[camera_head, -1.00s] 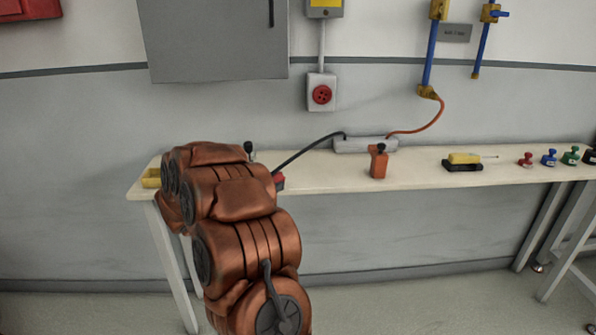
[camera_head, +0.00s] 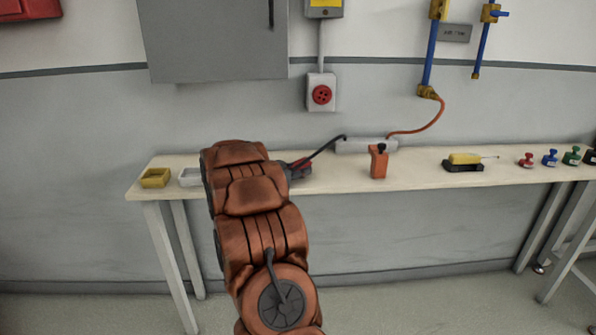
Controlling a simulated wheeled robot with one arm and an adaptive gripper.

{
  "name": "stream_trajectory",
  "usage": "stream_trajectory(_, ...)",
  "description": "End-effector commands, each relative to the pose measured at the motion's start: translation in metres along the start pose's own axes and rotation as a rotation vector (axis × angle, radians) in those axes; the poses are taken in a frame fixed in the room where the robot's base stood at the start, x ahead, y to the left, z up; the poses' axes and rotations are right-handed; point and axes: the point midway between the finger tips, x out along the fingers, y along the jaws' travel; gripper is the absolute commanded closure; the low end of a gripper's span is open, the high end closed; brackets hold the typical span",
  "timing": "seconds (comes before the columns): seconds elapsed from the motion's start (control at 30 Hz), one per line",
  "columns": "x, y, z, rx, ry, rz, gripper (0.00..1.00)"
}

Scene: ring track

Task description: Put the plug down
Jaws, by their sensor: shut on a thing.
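My gripper (camera_head: 300,170) shows only in part as a dark shape past the right side of my copper arm, over the bench (camera_head: 420,168). It is shut on the plug, of which a small red bit (camera_head: 300,162) seems to show. A black cable (camera_head: 327,146) runs from there up to the grey power strip (camera_head: 366,145) at the back of the bench. My arm hides most of the fingers, so I cannot tell if the plug touches the bench top.
A yellow tray (camera_head: 154,178) and a pale tray (camera_head: 190,177) are left of my arm. An orange block with a black knob (camera_head: 379,162) stands to the right, with a yellow-handled tool (camera_head: 465,159) beyond it. Bench space between them is clear.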

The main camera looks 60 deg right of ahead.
Motion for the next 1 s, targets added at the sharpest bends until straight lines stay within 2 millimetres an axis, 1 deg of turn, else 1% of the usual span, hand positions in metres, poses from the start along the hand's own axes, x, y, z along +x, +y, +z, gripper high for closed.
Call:
stream_trajectory(0.4, -0.002, -0.001, 0.001, 0.0, 0.001, -0.003, 1.0)
stream_trajectory(0.97, 0.0, -0.001, 0.013, 0.001, 0.0, -0.003, 1.0)
stream_trajectory(1.0, 0.0, -0.001, 0.013, 0.001, 0.0, -0.003, 0.56)
